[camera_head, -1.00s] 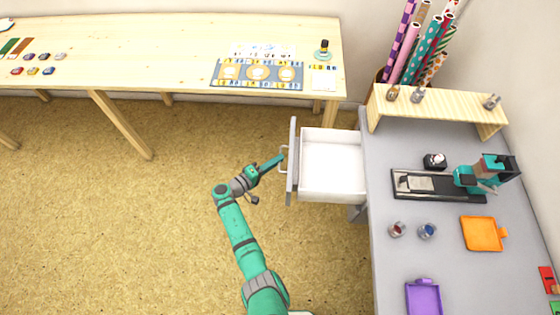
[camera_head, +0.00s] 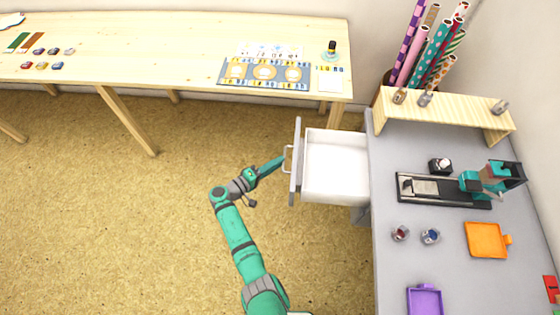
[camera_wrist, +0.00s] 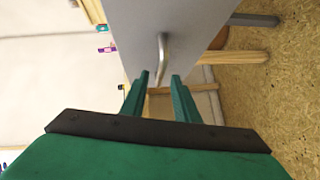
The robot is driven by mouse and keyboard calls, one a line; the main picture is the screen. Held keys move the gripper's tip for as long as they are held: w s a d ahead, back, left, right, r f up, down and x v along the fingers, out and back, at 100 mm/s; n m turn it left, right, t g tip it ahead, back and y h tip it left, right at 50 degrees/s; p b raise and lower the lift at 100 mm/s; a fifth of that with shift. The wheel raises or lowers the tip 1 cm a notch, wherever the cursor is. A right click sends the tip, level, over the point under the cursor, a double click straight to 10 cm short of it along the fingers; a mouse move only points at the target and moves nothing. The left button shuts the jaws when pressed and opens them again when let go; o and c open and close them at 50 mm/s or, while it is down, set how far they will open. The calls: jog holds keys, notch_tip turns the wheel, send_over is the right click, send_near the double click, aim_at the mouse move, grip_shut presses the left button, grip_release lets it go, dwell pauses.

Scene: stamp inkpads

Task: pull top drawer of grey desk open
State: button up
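The grey desk (camera_head: 395,270) is at the right in the head view. Its top drawer (camera_head: 338,165) is pulled well out to the left, with its white, empty inside showing. The drawer's grey front (camera_head: 296,165) carries a metal handle (camera_head: 287,158). My gripper (camera_head: 282,160) is at the handle, at the end of my green arm. In the wrist view the two green fingers (camera_wrist: 160,80) are apart with nothing between them. The handle (camera_wrist: 163,55) lies just beyond the fingertips, in line with the gap.
A long wooden table (camera_head: 180,50) runs along the back wall. On the desk stand a wooden shelf (camera_head: 450,118), a black press (camera_head: 440,190), an orange tray (camera_head: 487,240) and a purple tray (camera_head: 425,300). The floor (camera_head: 100,230) left of my arm is clear.

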jog(key=v, duration=0.8)
jog(key=shift+s, duration=0.1)
